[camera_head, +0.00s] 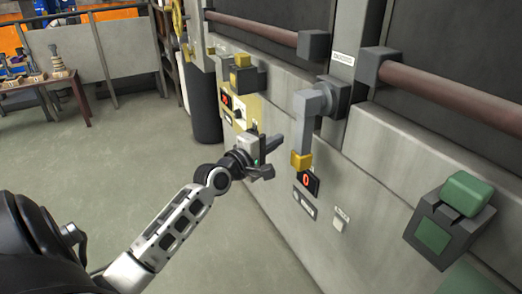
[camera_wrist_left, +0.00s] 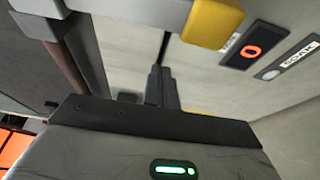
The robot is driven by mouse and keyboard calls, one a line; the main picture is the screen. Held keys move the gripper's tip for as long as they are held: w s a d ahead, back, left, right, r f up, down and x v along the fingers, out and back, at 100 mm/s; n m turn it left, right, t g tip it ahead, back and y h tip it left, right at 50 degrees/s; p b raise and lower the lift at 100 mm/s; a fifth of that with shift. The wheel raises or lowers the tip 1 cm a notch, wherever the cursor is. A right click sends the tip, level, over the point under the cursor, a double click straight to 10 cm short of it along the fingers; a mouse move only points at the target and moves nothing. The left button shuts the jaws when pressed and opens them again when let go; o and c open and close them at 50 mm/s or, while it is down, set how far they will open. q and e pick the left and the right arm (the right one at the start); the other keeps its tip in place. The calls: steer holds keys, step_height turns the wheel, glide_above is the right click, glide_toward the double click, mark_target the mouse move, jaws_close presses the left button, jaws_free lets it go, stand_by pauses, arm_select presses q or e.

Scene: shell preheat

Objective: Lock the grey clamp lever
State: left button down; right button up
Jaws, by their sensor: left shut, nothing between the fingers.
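The grey clamp lever (camera_head: 310,118) hangs down from a dark pivot block on the machine wall and ends in a yellow tip (camera_head: 302,160). In the left wrist view the lever (camera_wrist_left: 130,12) crosses the top, with its yellow tip (camera_wrist_left: 213,25) near the top middle. My left gripper (camera_head: 278,143) is just left of the yellow tip, apart from it. Its fingers (camera_wrist_left: 160,78) are together and empty in the left wrist view. My right gripper is not in view.
A display with a red-orange digit (camera_head: 310,182) sits below the lever. Another yellow-ended fitting (camera_head: 242,68) is farther along the wall. A green-padded box (camera_head: 434,234) juts out at the right. Brown bars (camera_head: 440,95) run along the wall.

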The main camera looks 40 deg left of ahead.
mark_target(304, 132)
arm_select(q)
steer(key=shift+d+p, duration=0.55)
steer(key=shift+d, duration=1.4)
steer(key=shift+w, duration=0.1)
